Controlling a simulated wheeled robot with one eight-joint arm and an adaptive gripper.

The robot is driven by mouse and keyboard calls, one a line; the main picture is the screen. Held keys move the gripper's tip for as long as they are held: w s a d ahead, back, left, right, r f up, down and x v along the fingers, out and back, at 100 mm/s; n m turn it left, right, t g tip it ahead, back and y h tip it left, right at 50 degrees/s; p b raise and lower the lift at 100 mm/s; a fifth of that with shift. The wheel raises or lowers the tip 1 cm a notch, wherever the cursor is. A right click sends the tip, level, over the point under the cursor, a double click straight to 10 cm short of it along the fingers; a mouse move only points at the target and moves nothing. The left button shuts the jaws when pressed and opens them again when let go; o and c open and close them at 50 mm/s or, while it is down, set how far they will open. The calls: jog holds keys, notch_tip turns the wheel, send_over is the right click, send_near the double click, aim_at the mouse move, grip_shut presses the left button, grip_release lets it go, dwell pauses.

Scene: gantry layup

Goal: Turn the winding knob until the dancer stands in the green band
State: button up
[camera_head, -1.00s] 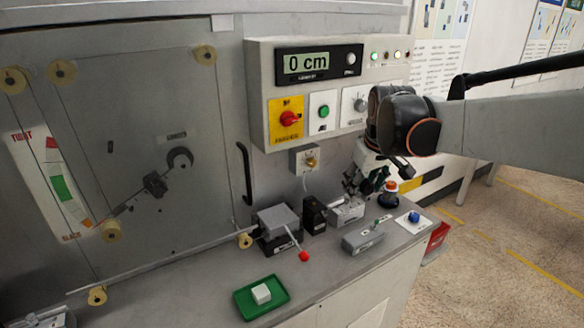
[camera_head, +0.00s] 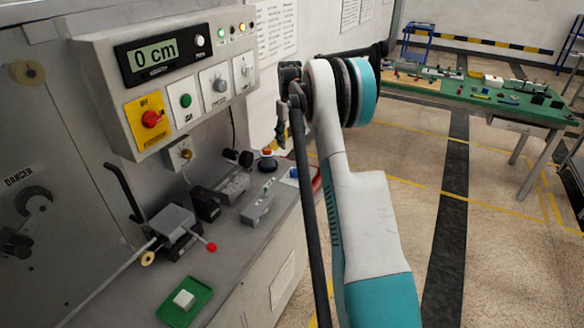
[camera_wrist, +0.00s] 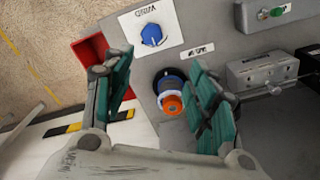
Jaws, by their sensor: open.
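The winding knob (camera_wrist: 152,34) is a blue knob on a white plate marked "WIND", at the top of the wrist view. In the head view the knob (camera_head: 294,172) is small, on the bench's far end. My gripper (camera_wrist: 163,92) is open and empty, its two teal-padded fingers apart and pointing toward the bench top. The knob lies beyond the fingertips, not between them. In the head view my gripper (camera_head: 282,125) hangs above the bench end. The dancer's scale and green band are out of view now; only part of the dancer panel (camera_head: 75,190) shows at left.
An orange-topped knob on a dark base (camera_wrist: 170,98) stands close to the right finger. A grey box with a green switch (camera_head: 257,207), a clamp with a red-tipped lever (camera_head: 175,222) and a green tray (camera_head: 200,298) line the bench. The display (camera_head: 155,55) reads 0 cm.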

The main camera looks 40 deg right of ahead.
aim_at(294, 171)
jog(key=f+b, duration=0.1)
jog(key=f, duration=0.4)
jog(key=d+f+b, duration=0.1)
jog(key=f, duration=0.4)
jog(key=d+f+b, duration=0.1)
jog(key=f, duration=0.4)
jog(key=shift+s+f, duration=0.1)
jog(key=c, duration=1.1)
